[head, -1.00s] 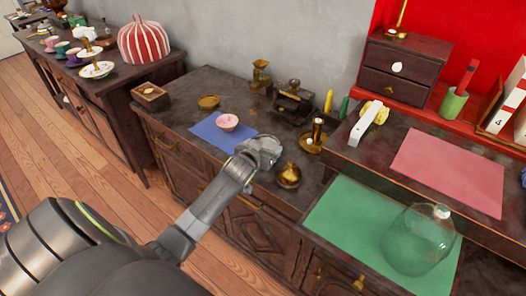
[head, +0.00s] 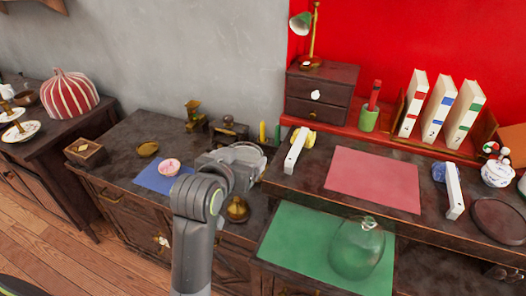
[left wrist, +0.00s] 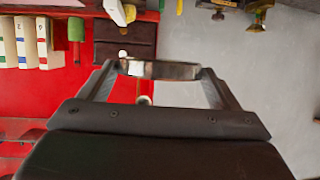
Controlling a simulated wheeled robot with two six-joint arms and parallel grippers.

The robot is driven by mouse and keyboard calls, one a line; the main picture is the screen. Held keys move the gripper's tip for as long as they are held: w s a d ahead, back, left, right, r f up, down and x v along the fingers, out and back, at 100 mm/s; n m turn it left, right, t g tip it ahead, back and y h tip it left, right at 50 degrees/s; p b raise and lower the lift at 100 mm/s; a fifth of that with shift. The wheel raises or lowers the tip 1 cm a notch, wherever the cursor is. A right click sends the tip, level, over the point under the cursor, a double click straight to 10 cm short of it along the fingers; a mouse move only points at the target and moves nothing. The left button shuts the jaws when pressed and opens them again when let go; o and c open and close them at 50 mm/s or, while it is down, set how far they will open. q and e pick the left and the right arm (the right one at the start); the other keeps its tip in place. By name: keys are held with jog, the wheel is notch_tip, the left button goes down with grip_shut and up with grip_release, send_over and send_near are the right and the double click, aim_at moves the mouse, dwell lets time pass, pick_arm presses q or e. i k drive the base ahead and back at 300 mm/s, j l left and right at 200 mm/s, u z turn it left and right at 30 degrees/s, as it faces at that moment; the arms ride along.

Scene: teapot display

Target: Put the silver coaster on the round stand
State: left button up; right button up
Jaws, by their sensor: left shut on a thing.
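My left gripper (head: 238,166) is over the middle cabinet in the head view. The left wrist view shows its two fingers (left wrist: 160,80) shut on the silver coaster (left wrist: 158,69), a thin shiny disc seen nearly edge-on. In the head view the gripper largely hides the coaster. A dark round stand (head: 498,221) lies on the raised cabinet top at the far right of the head view, well to the right of the gripper and apart from it. My right gripper is not in view.
A pink mat (head: 373,180) and white holders (head: 296,150) (head: 454,192) lie between gripper and stand. A glass jar (head: 357,247) stands on a green mat (head: 290,232). A lidded pot (head: 497,172) stands just behind the round stand. Books (head: 437,108) line the back.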

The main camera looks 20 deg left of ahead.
aim_at(501, 218)
jog(key=l+z, duration=0.15)
jog(key=l, duration=0.65)
jog(key=l+z, duration=0.15)
jog(key=l, duration=0.65)
jog(key=l+z, duration=0.15)
jog(key=l, duration=0.6)
jog(key=i+l+z, duration=0.15)
jog(key=l, duration=0.65)
